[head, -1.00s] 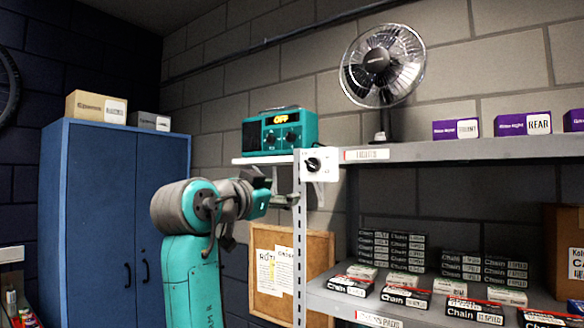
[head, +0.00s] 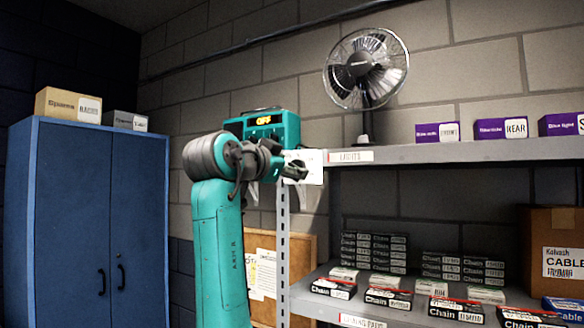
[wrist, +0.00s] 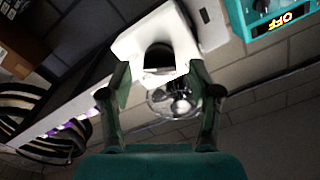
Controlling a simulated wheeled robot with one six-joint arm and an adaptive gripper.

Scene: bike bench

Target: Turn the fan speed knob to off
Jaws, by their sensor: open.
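The fan speed knob (wrist: 160,57) is black and sits on a white plate (wrist: 187,48) in the wrist view. In the head view the plate (head: 315,177) is at the shelf's front left corner, and my gripper mostly hides the knob. My gripper (wrist: 160,76) is open, with one finger on each side of the knob in the picture. In the head view my gripper (head: 296,170) is right in front of the plate. I cannot tell whether the fingers touch the knob. The fan (head: 366,68) stands on the upper shelf, above and right of the plate.
A teal radio (head: 236,128) with a lit display reading OFF stands just left of the plate, close behind my arm. The metal shelf (head: 400,153) holds purple boxes above and chain boxes below. A blue cabinet (head: 85,220) stands at the left.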

